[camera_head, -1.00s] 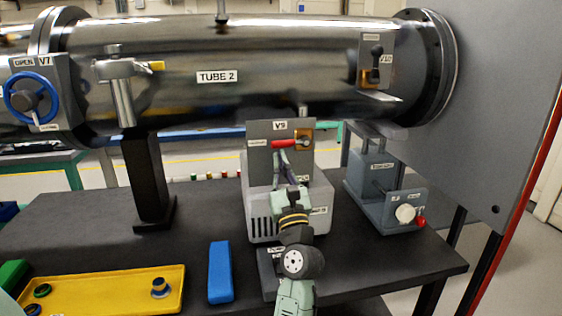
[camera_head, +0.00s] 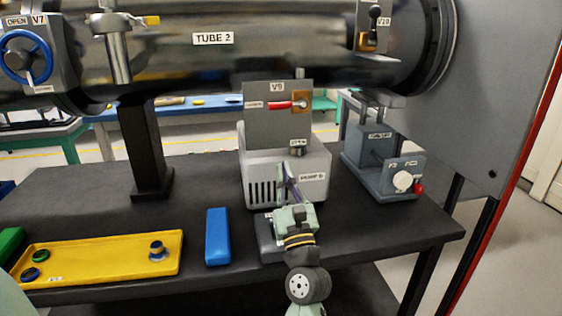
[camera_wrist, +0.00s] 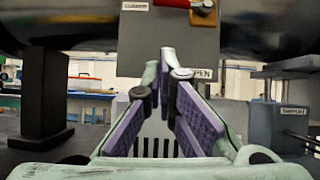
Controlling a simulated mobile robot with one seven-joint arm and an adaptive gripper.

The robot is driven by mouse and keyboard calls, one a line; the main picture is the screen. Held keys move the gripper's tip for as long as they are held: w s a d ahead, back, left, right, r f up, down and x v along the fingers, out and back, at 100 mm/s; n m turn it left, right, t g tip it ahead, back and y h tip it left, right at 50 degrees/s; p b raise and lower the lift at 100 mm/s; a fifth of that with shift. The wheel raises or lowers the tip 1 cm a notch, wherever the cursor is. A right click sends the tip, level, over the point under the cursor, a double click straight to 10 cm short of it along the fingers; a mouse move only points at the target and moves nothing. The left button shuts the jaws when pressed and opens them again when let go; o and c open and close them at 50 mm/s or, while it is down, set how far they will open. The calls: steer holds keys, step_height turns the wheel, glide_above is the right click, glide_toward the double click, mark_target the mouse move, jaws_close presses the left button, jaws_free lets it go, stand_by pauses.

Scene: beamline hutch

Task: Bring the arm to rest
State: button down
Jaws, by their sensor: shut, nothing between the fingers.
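My gripper (camera_head: 284,166) is shut and empty in front of the grey pump box (camera_head: 314,166), below the red valve handle (camera_head: 280,105) on the V9 panel (camera_head: 262,128). In the wrist view the fingers of my gripper (camera_wrist: 165,55) meet at their tips, with the V9 panel (camera_wrist: 150,40) behind them. The red handle lies sideways and its tip is at the label on its left. My fingers appear apart from the handle. The lower front of the pump box is partly hidden by my arm.
The dark bench (camera_head: 90,205) carries a yellow tray (camera_head: 100,262), a blue block (camera_head: 217,238) and a grey gauge unit (camera_head: 392,170) at the right. The steel tube (camera_head: 270,60) runs above. A black post (camera_head: 148,150) stands at left.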

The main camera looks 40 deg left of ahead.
steer(key=shift+s+d+f, duration=0.2)
steer(key=shift+s, duration=0.05)
